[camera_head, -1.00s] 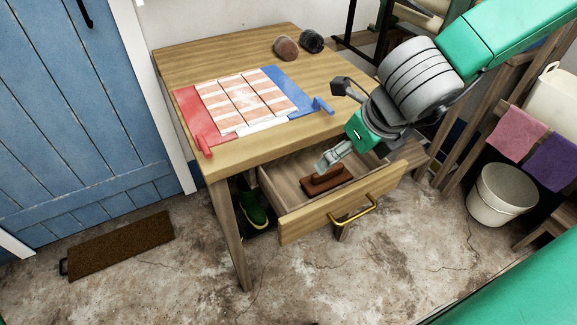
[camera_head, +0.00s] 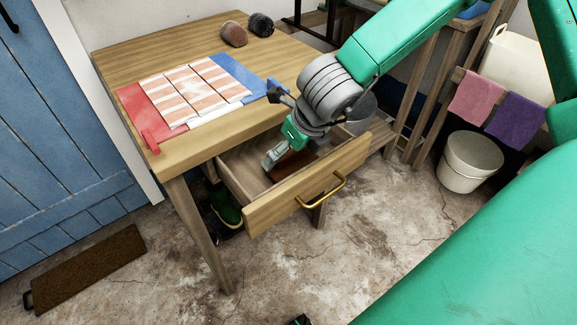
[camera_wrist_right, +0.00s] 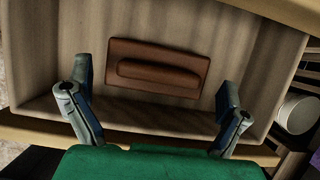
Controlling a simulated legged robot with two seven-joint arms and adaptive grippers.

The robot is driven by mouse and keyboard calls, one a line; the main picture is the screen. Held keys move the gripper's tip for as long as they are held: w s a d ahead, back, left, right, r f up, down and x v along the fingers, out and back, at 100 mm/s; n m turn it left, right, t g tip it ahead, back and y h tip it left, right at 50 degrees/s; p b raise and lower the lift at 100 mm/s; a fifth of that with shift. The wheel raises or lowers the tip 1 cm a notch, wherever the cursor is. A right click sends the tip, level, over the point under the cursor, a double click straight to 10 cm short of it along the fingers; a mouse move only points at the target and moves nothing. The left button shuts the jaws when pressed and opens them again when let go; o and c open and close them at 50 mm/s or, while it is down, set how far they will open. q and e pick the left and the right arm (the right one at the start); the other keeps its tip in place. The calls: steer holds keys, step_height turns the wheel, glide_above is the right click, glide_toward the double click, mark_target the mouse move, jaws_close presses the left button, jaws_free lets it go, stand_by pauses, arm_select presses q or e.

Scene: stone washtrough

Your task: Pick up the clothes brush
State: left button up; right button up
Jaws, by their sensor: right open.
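The clothes brush (camera_wrist_right: 157,69) is a brown block with a raised ridge, lying flat in the open drawer (camera_head: 262,213). In the head view the brush (camera_head: 291,166) is partly hidden behind my right gripper (camera_head: 273,161). My right gripper reaches down into the drawer. In the wrist view its two fingers (camera_wrist_right: 155,112) are spread wide, one toward each end of the brush, with nothing between them. The brush lies just beyond the fingertips, and I see no contact. My left gripper cannot be made out.
The drawer front with its brass handle (camera_head: 322,190) and the drawer walls surround the brush. A bucket (camera_head: 469,162) stands right.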

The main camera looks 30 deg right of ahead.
steer(key=shift+w+d+f, duration=0.1)
steer(key=shift+d+f, duration=0.1)
steer(key=shift+f, duration=0.25)
steer(key=shift+w+d+f, duration=0.1)
steer(key=shift+d+f, duration=0.05)
steer(key=shift+f, duration=0.3)
steer(key=shift+d+f, duration=0.15)
steer(key=shift+d, duration=0.1)
steer(key=shift+a+r, duration=0.2)
steer(key=shift+a, duration=0.1)
steer(key=shift+c, duration=0.4)
steer(key=shift+a+r, duration=0.2)
steer(key=shift+a, duration=0.5)
steer(key=c, duration=1.2)
steer(key=shift+w+a, duration=0.1)
steer(key=shift+d, duration=0.6)
steer(key=shift+d+r, duration=0.1)
steer(key=shift+d, duration=0.15)
arm_select(q)
step_height(320, 180, up, 10)
steer(key=p, duration=1)
steer(key=shift+r+p, duration=0.15)
steer(key=shift+p, duration=0.15)
arm_select(e)
step_height(320, 180, up, 28)
steer(key=a, duration=0.1)
